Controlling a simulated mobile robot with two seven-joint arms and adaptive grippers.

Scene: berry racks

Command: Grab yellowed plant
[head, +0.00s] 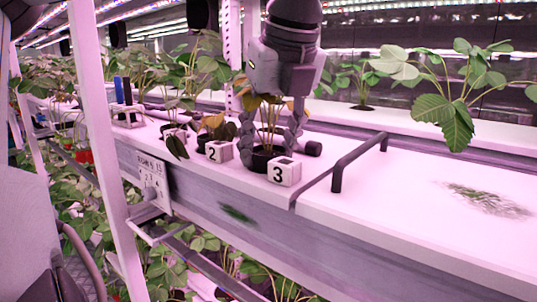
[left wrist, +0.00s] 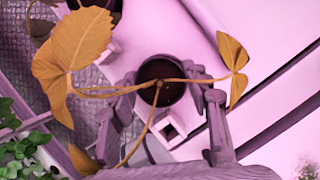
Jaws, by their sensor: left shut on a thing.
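The yellowed plant (head: 266,102) stands in a dark round pot (head: 261,160) in the white rack top, just behind the block marked 3. In the left wrist view its yellow leaves (left wrist: 80,45) and stems spread over the pot (left wrist: 163,84). My left gripper (head: 271,145) comes down over the plant, with one finger on each side of the pot. In the left wrist view the gripper (left wrist: 163,79) has both fingers closed against the pot's sides. The pot appears still seated at the rack surface. My right gripper is in neither view.
A block marked 2 (head: 219,151) and a drooping plant (head: 214,128) stand to the left. A black handle (head: 358,160) rises to the right. A green plant (head: 450,95) stands further right. A white post (head: 105,150) stands at left front.

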